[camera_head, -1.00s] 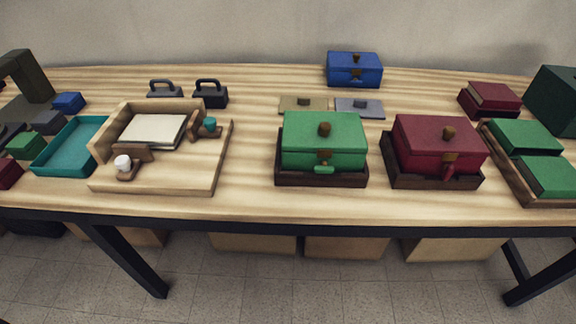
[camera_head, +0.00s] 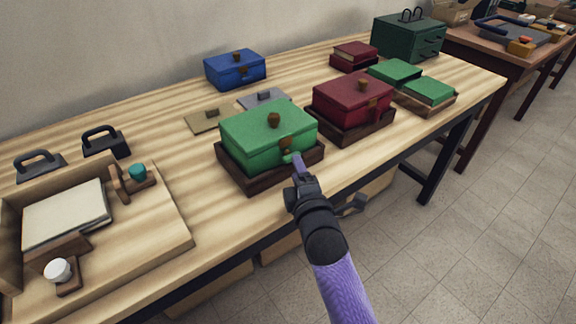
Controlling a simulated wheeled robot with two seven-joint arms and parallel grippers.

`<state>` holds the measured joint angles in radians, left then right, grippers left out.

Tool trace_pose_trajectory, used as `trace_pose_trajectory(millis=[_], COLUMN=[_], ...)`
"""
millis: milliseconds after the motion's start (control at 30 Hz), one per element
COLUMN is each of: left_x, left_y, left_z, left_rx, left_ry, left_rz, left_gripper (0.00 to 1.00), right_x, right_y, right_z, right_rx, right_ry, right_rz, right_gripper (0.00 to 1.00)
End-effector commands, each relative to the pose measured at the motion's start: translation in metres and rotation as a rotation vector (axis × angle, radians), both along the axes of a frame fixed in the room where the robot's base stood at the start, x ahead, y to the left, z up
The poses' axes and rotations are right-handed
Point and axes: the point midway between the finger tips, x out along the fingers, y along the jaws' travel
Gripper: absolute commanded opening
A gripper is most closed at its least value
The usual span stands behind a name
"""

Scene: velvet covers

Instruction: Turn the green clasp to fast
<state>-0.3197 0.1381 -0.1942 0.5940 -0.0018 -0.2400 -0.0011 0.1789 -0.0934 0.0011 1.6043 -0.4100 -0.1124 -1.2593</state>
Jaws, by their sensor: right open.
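The green box (camera_head: 262,138) sits shut in a dark wooden tray (camera_head: 246,181), with a round brown knob on its lid. Its small green clasp (camera_head: 288,157) is on the front face, just under a brown plate (camera_head: 285,144). My right gripper (camera_head: 299,167) comes up from below right, open, with its tip right at the clasp. The fingers partly cover the clasp, so I cannot tell whether they touch it or exactly how it is turned. My left gripper is out of view.
A red box (camera_head: 352,103) in its own dark tray stands close on the right. A blue box (camera_head: 235,69) and two flat lids lie behind. A wooden fixture (camera_head: 164,235) fills the left.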

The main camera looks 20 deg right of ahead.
Motion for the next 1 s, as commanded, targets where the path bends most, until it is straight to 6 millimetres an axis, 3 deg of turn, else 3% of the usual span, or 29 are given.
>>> trace_pose_trajectory(millis=[200, 567, 833, 1000], left_x=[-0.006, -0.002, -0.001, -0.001], left_y=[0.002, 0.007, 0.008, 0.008], left_z=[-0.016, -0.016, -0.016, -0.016], left_rx=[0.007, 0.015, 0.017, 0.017], left_ry=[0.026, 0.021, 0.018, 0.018], left_rz=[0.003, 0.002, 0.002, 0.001], left_gripper=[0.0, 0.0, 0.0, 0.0], right_x=[0.033, 0.039, 0.039, 0.039], right_y=[-0.001, -0.001, -0.001, -0.001], right_z=[-0.003, -0.001, -0.001, -0.001], right_rx=[0.002, 0.002, 0.003, 0.003], right_ry=[0.002, 0.003, 0.003, 0.004], right_rz=[0.0, 0.0, 0.0, 0.0], right_gripper=[0.56, 0.56, 0.0, 0.0])
